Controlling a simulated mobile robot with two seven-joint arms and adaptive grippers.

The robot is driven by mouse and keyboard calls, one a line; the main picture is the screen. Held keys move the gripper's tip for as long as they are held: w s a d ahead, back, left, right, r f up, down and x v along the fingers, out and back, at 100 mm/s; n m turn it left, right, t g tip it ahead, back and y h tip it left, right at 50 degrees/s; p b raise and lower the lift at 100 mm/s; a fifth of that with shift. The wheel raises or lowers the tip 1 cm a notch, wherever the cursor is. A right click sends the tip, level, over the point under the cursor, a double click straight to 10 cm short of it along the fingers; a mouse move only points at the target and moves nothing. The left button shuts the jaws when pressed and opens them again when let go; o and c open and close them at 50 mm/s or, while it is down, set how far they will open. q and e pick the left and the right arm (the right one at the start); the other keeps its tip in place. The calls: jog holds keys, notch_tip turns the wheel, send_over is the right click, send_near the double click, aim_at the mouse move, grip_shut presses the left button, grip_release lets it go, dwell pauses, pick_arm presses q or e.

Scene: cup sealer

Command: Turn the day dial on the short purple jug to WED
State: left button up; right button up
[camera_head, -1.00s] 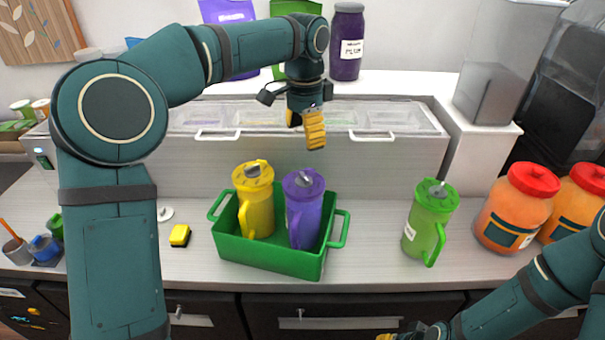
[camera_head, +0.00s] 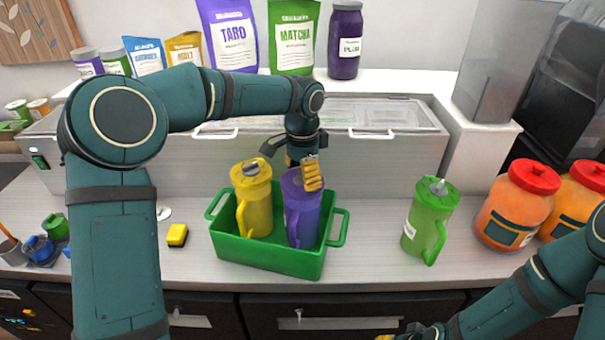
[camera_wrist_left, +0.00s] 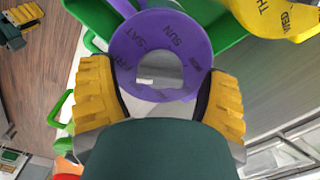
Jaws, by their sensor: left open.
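The purple jug (camera_head: 302,215) stands upright in the green crate (camera_head: 265,258), beside the yellow jug (camera_head: 254,205). My left gripper (camera_head: 306,176) is over the purple jug's lid. In the left wrist view its lid dial (camera_wrist_left: 162,55) reads FRI, SAT, SUN and another partly turned label, around a grey centre. The open yellow fingers of my left gripper (camera_wrist_left: 165,100) lie on either side of the dial's near edge; I cannot tell whether they touch it. The yellow jug's lid (camera_wrist_left: 270,15) shows WED and TH. My right gripper (camera_head: 412,334) is partly cut off at the bottom edge.
A green jug (camera_head: 430,220) stands to the right of the crate, with orange jars (camera_head: 516,207) beyond it. A yellow block (camera_head: 177,235) lies to the left. The lidded counter bin (camera_head: 380,118) rises behind the crate.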

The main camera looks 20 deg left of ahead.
pick_arm(q)
jog(key=shift+c, duration=0.3)
jog(key=c, duration=1.2)
jog(key=shift+o, duration=0.2)
jog(key=n, duration=0.4)
jog(key=shift+r+n, duration=0.1)
jog(key=shift+n, duration=0.3)
jog(key=n, duration=0.5)
jog(key=shift+n+p, duration=0.3)
jog(key=shift+p, duration=0.05)
jog(key=n, duration=0.4)
jog(key=n+p, duration=0.1)
jog(key=n, duration=0.4)
jog(key=shift+n, duration=0.3)
